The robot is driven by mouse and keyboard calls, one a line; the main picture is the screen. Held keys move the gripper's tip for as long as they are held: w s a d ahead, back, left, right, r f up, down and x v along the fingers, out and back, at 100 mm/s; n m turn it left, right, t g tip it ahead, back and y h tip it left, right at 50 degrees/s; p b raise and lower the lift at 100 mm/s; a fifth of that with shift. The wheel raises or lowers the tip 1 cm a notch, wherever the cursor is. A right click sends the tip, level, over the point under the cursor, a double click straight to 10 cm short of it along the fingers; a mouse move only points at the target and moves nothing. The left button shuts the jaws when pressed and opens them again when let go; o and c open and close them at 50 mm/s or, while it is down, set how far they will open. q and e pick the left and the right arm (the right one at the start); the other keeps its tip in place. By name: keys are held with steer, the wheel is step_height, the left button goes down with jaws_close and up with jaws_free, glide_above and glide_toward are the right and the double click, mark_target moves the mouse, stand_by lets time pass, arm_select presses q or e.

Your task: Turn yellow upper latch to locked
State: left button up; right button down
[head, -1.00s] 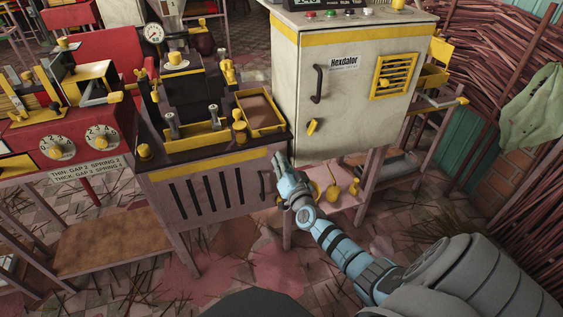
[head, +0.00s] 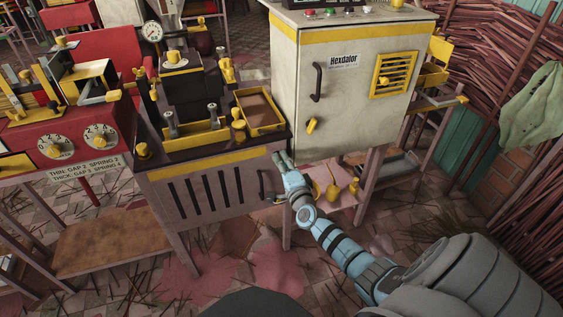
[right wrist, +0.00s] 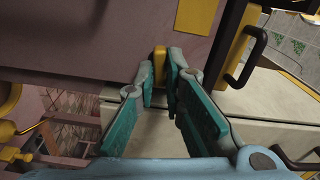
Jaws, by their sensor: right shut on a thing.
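In the right wrist view a small yellow latch (right wrist: 160,60) sits between the two fingertips of my right gripper (right wrist: 161,76), against the mauve cabinet face. The gripper is shut on it. A second yellow piece (right wrist: 237,45) stands to the right of the fingers, near a black handle (right wrist: 250,56). In the head view my right gripper (head: 281,160) is at the upper right front corner of the mauve slatted cabinet (head: 215,190), and it hides the latch there. My left gripper is not in view.
The mauve cabinet's door handle (head: 263,185) is close below the gripper.

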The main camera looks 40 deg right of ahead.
steer(key=shift+f+m, duration=0.1)
steer(key=shift+m, duration=0.8)
steer(key=c, duration=1.7)
jaws_free()
steer(key=v, duration=1.2)
